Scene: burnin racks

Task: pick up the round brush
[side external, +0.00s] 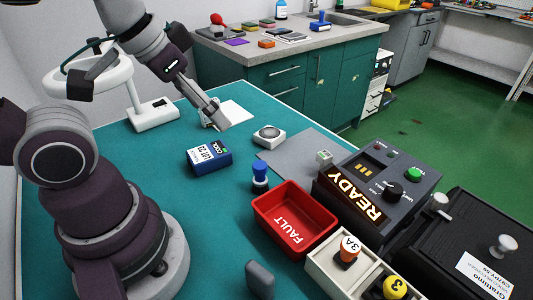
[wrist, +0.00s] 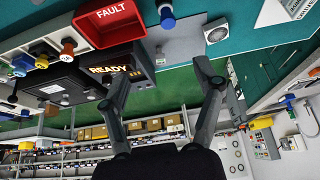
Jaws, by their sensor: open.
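A small upright piece with a blue knob on a dark base (side external: 260,172) stands on the teal bench, left of the red tray. It may be the round brush, but I cannot tell for sure. It also shows at the top of the wrist view (wrist: 166,14). My gripper (side external: 218,122) is above the bench near a white sheet, behind and left of the blue-knobbed piece and apart from it. In the wrist view my gripper (wrist: 162,70) has its fingers spread, with nothing between them.
A red FAULT tray (side external: 265,211), a READY console (side external: 378,185) and a black case (side external: 470,245) stand to the right. A blue labelled box (side external: 209,157) and a white square unit with a round face (side external: 269,136) are near my gripper. A white stand (side external: 153,117) is behind.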

